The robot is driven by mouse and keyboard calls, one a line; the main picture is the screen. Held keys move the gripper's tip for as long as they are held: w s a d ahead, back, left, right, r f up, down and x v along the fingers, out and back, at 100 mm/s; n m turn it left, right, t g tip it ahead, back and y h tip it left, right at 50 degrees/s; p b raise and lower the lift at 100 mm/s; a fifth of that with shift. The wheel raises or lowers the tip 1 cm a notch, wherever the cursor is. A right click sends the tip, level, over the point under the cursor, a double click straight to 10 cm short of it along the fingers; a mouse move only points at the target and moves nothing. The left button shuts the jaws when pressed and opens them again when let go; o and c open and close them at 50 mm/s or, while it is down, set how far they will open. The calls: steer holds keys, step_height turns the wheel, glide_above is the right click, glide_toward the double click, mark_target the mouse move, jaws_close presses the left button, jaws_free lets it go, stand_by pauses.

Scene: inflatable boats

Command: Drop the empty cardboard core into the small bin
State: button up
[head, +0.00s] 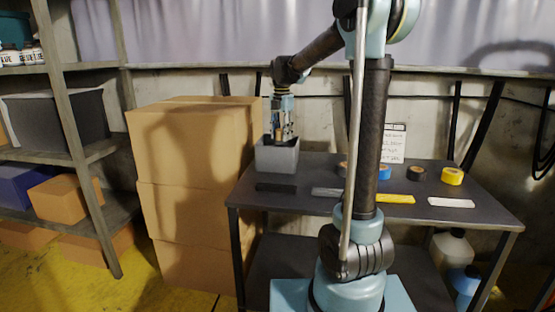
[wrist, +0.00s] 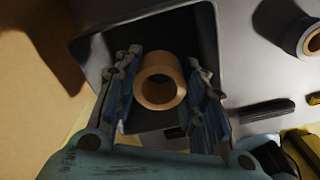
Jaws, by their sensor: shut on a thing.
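The cardboard core (wrist: 164,62) is a short tan ring, seen end-on in the wrist view between my two fingers. My gripper (wrist: 162,76) is shut on it; the gripper also shows in the head view (head: 283,134), pointing down over the bin. The small bin (head: 277,157) is a grey open box at the table's left back corner. In the wrist view its dark opening lies behind the core and fingers, with its wall (wrist: 88,62) at the left. The core appears over the opening; its exact height is hard to tell.
The dark table (head: 310,172) holds several tape rolls, including a yellow one (head: 452,176), and several flat strips along its front. Stacked cardboard boxes (head: 190,150) stand close left of the bin. A label card (head: 393,142) stands at the back.

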steer(key=shift+f, duration=0.55)
steer(key=o, duration=0.8)
steer(key=shift+r, duration=0.15)
step_height(320, 180, up, 12)
steer(key=shift+f, duration=0.15)
